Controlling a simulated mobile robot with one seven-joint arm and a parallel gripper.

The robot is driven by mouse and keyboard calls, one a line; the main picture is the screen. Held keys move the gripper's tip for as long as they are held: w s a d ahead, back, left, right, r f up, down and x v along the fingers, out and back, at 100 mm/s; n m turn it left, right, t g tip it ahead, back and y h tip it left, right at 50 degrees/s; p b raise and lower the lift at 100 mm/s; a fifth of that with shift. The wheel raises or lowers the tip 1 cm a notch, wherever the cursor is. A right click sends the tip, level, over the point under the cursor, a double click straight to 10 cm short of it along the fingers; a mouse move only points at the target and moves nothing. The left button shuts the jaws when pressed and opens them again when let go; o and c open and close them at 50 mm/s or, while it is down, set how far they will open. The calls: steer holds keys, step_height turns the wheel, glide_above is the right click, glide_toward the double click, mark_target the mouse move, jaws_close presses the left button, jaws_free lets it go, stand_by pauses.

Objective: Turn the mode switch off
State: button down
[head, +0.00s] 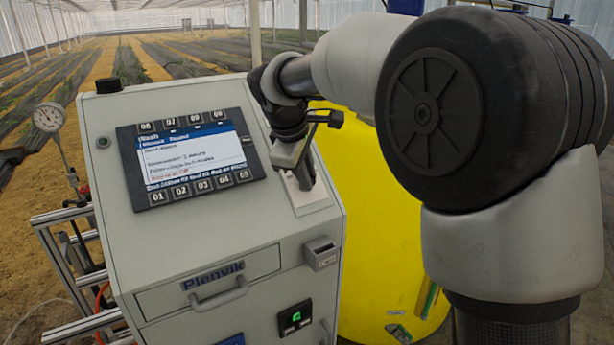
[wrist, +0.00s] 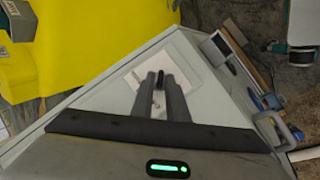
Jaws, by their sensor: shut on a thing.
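The mode switch is a small black knob (wrist: 161,77) on a pale square plate (wrist: 186,68), seen in the wrist view on the grey cabinet's sloped top. My gripper (wrist: 160,82) is over the plate, with its two fingers closed around the knob. In the head view my gripper (head: 303,183) reaches down to the same plate (head: 312,198), right of the screen. There the knob is hidden by the fingers. The knob's exact angle and any position marks cannot be read.
The cabinet (head: 185,240) carries a screen with numbered buttons (head: 190,158), a drawer with a handle (head: 218,293) and a small green-lit switch (head: 295,318). A yellow tank (head: 375,240) stands close on the right. A gauge (head: 48,117) and metal rails (head: 65,255) are at left.

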steer(key=shift+f, duration=0.15)
steer(key=c, duration=1.9)
jaws_free()
steer(key=p+v, duration=0.1)
steer(key=v, duration=1.6)
steer(key=shift+r, duration=0.25)
